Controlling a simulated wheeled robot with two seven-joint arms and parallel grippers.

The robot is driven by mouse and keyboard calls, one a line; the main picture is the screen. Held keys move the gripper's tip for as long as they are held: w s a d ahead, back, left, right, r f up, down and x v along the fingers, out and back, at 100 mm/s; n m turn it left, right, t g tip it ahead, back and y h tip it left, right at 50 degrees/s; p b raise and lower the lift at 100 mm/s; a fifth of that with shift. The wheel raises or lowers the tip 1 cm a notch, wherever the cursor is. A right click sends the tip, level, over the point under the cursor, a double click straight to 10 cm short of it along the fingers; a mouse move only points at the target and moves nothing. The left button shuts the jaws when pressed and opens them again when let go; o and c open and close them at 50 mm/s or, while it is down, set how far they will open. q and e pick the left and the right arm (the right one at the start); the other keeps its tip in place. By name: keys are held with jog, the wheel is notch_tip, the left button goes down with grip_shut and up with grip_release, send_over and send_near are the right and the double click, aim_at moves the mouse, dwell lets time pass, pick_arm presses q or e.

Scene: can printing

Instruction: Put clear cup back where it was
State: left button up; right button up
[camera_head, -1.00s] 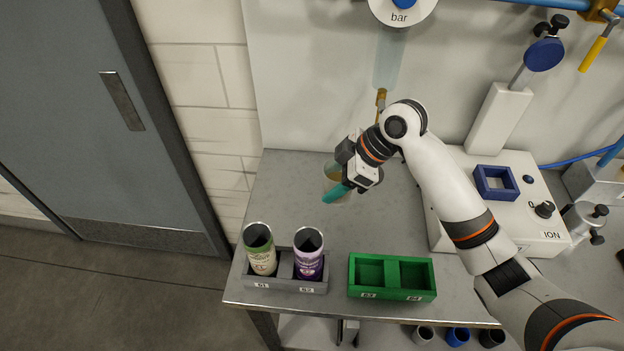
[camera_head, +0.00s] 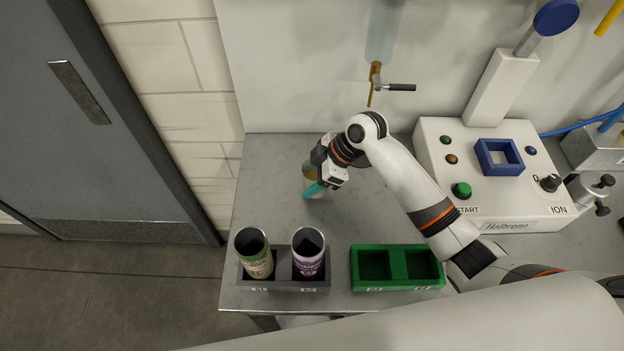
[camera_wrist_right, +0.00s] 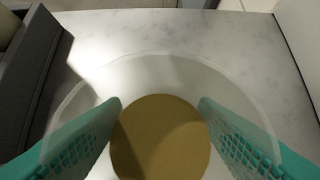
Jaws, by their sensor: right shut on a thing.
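The clear cup (camera_head: 310,184) is at the back left of the grey table (camera_head: 268,190), with an amber-brown content in its lower part. My right gripper (camera_head: 316,189) is shut on it, with its teal fingers on either side. In the right wrist view, the cup's wide clear rim (camera_wrist_right: 160,60) and round brown content (camera_wrist_right: 160,135) lie between the two fingers (camera_wrist_right: 160,110). The cup looks upright and low over the table; I cannot tell whether its base touches. My left gripper is not in view.
A grey holder (camera_head: 287,286) at the front left holds a green-and-white can (camera_head: 254,258) and a purple can (camera_head: 307,255). An empty green two-compartment holder (camera_head: 397,285) stands to its right. A tap (camera_head: 376,75) hangs at the back wall. A white machine (camera_head: 450,150) stands right.

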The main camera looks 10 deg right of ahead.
notch_tip(320, 180, down, 2)
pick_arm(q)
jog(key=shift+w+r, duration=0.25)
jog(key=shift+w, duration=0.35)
pick_arm(e)
jog(key=o, duration=1)
jog(key=shift+f, duration=0.1)
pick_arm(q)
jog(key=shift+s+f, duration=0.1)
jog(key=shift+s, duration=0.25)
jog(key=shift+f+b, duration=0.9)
pick_arm(e)
jog(key=v, duration=1.2)
